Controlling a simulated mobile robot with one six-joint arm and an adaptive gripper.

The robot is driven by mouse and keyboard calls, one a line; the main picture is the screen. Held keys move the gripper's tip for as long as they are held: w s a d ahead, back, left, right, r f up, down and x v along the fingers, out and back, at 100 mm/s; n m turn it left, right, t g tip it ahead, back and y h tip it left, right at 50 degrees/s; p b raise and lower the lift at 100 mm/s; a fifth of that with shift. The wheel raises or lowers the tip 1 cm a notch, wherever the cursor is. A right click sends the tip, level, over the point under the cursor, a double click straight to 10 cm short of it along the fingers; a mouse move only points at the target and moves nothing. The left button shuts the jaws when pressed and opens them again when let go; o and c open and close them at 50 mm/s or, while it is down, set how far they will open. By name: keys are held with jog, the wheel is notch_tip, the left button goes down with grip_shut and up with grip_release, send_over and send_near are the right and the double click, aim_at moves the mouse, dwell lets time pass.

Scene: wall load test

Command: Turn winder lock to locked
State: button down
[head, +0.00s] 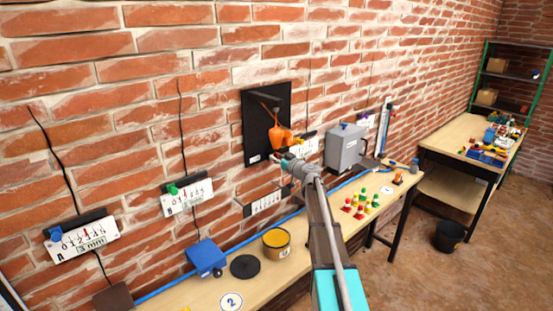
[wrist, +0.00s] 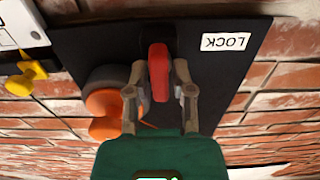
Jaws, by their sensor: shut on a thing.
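The winder lock is a red lever (wrist: 158,72) on a black board (wrist: 215,85) in the wrist view. My gripper (wrist: 159,88) has one finger on each side of the lever and is shut on it. A white label reading LOCK (wrist: 226,41) shows upside down to the right of the lever. Orange winder parts (wrist: 104,112) and a dark grey round part (wrist: 105,78) sit to the left of my gripper. In the head view, the board (head: 255,105) hangs on the brick wall with the orange winder (head: 275,138) on it. My gripper (head: 284,160) is at its lower edge, and the lever is hidden there.
A grey box (head: 345,150) is on the wall to the right, and white scale plates (head: 187,197) are to the left. The bench (head: 330,235) below holds a blue box (head: 206,257), a yellow-topped tin (head: 276,240) and several small coloured pieces. A yellow knob (wrist: 25,78) shows at left in the wrist view.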

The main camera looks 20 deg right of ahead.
jog(key=shift+m, duration=0.5)
jog(key=m, duration=0.3)
jog(key=shift+d+m, duration=0.1)
jog(key=shift+m, duration=0.2)
jog(key=m, duration=0.4)
jog(key=shift+w+d+f, duration=0.1)
jog(key=m, duration=0.5)
jog(key=shift+f, duration=0.1)
jog(key=m, duration=0.4)
jog(key=shift+m, duration=0.3)
jog(key=c, duration=0.6)
grip_release()
jog(key=shift+f, duration=0.1)
jog(key=shift+c, duration=0.2)
